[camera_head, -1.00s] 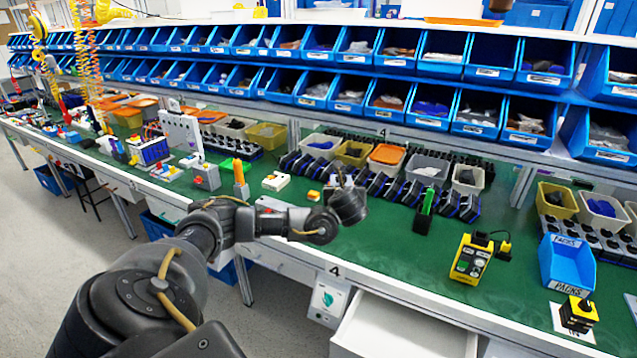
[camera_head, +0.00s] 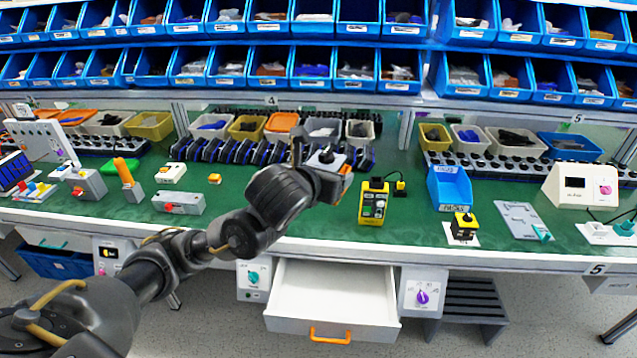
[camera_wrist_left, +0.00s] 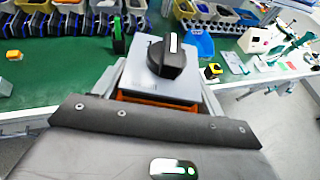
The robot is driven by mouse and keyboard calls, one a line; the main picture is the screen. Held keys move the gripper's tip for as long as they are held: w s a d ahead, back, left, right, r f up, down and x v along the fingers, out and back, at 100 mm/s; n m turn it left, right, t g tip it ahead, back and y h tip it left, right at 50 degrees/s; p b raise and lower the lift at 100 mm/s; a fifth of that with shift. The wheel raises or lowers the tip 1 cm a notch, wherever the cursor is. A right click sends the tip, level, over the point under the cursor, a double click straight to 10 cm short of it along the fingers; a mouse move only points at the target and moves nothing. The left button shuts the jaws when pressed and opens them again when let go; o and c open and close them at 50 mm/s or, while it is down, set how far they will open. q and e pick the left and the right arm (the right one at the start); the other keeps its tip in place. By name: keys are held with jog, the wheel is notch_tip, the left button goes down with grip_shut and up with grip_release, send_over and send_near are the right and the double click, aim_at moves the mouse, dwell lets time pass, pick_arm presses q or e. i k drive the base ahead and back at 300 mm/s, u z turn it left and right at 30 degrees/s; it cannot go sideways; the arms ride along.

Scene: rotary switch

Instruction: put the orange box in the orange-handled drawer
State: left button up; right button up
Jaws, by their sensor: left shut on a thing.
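My left gripper (camera_head: 322,172) is shut on a box (camera_wrist_left: 160,86) with a grey top, a black rotary knob and orange lower sides. In the head view the held box (camera_head: 328,160) shows its grey top, knob and a bit of orange above the green bench, partly hidden by the gripper. The orange-handled drawer (camera_head: 290,290) is pulled open below the bench front. Its orange handle (camera_head: 330,336) is at the bottom and its visible inside is empty. The gripper is above and behind the drawer, over the bench. My right gripper is out of view.
A yellow device (camera_head: 374,202) stands right of the held box. A small orange block (camera_head: 214,179) and a grey box with a red button (camera_head: 180,203) lie to the left. Switch panels (camera_head: 254,280) and (camera_head: 421,291) flank the drawer. Space above the drawer is clear.

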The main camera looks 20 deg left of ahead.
aim_at(352, 293)
jog(key=u, duration=2.2)
jog(key=k, duration=0.8)
jog(key=z, duration=2.2)
